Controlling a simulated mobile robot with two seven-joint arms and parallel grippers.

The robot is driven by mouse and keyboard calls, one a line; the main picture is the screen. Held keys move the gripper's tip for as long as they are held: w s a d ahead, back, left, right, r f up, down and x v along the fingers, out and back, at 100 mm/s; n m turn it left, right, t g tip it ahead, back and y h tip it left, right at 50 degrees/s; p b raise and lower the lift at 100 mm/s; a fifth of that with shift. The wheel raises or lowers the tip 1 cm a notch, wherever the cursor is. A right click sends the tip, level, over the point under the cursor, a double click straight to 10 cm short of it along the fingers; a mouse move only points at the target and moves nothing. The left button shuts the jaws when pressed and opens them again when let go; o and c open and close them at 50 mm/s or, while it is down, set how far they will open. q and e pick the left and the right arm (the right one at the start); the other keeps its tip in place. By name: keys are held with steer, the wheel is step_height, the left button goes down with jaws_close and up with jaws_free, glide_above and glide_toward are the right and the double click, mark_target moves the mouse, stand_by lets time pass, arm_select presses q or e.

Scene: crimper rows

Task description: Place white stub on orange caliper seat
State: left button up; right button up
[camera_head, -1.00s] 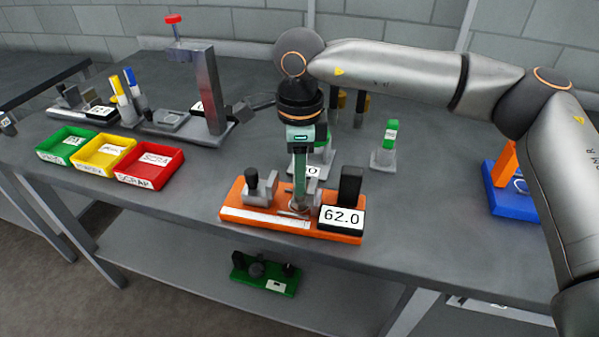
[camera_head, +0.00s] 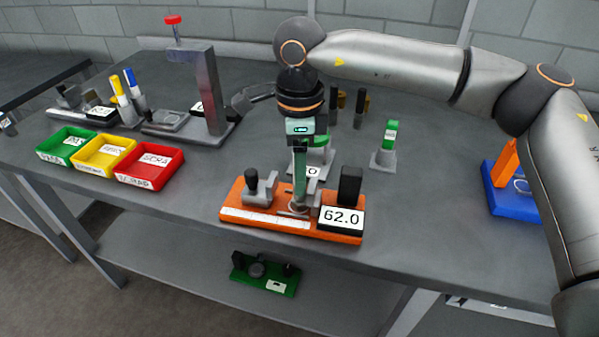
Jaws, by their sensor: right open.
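The orange caliper (camera_head: 270,225) lies near the table's front edge. It has a grey clamp with a black knob at its left, a black block at its right and a display reading 62.0. Its small round metal seat (camera_head: 297,210) is just below my right gripper (camera_head: 300,203). My right gripper points down and is open, with its fingers just above or around the seat. I cannot make out the white stub; the fingers and the caliper's parts may hide it. My left gripper is not in view.
Green, yellow and red bins (camera_head: 148,166) stand at the left. A grey press with a red knob (camera_head: 173,20) is behind them. A green-topped piece (camera_head: 390,135) and a blue fixture (camera_head: 508,200) are to the right. A green fixture (camera_head: 265,273) sits on the lower shelf.

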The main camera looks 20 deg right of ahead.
step_height(320, 180, up, 11)
steer(key=shift+f+p, duration=0.1)
steer(key=shift+p, duration=0.2)
